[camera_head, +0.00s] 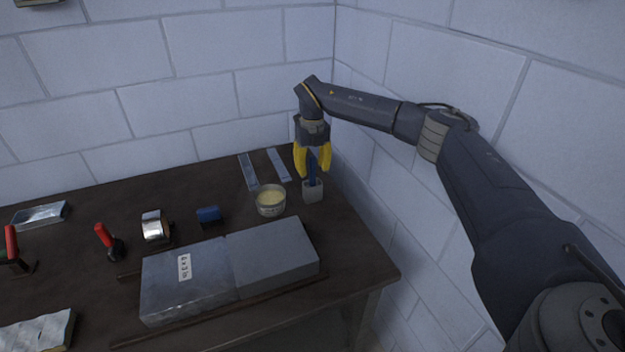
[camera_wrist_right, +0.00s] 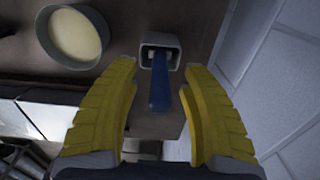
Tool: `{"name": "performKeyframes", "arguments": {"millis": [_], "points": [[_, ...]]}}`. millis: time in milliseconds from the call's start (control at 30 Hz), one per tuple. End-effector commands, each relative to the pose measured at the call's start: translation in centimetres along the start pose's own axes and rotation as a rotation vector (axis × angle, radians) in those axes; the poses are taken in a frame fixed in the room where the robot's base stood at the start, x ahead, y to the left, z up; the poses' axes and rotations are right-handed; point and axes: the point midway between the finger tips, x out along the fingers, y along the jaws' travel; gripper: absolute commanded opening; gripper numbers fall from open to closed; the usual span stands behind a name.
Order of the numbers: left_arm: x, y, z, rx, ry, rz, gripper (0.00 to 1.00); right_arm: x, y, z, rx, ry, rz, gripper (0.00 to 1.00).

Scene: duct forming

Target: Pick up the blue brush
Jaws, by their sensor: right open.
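The blue brush (camera_head: 312,170) stands handle-up in a small grey holder (camera_head: 313,192) near the table's back right corner. In the right wrist view the blue handle (camera_wrist_right: 160,85) rises from the square holder (camera_wrist_right: 160,46). My right gripper (camera_head: 313,170) is above the holder, pointing down, with its yellow fingers open on either side of the handle. In the right wrist view the fingers (camera_wrist_right: 160,90) show gaps on both sides of the handle. The brush's lower end is hidden in the holder. My left gripper is not in view.
A tub of pale paste (camera_head: 270,200) stands just left of the holder. Two metal strips (camera_head: 248,172) lie behind it. A blue roll (camera_head: 209,215), a silver tape roll (camera_head: 154,226) and a large grey duct piece (camera_head: 275,252) are nearby. The wall (camera_head: 365,165) is close on the right.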

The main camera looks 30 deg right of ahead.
Motion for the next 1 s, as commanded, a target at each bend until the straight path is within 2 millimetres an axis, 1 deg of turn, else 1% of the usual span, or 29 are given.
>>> {"name": "performKeyframes", "arguments": {"millis": [200,233,633,1000], "points": [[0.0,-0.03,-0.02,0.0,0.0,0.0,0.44,0.07,0.01,0.0,0.0,0.0,0.0,0.45],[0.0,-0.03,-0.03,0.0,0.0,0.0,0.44,0.06,0.0,0.0,0.0,0.0,0.0,0.47],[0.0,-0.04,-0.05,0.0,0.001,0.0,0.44,0.05,0.0,0.0,0.0,0.0,0.0,0.0],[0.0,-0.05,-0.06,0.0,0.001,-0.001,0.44,0.04,-0.01,0.0,0.0,0.0,0.0,0.0]]}}
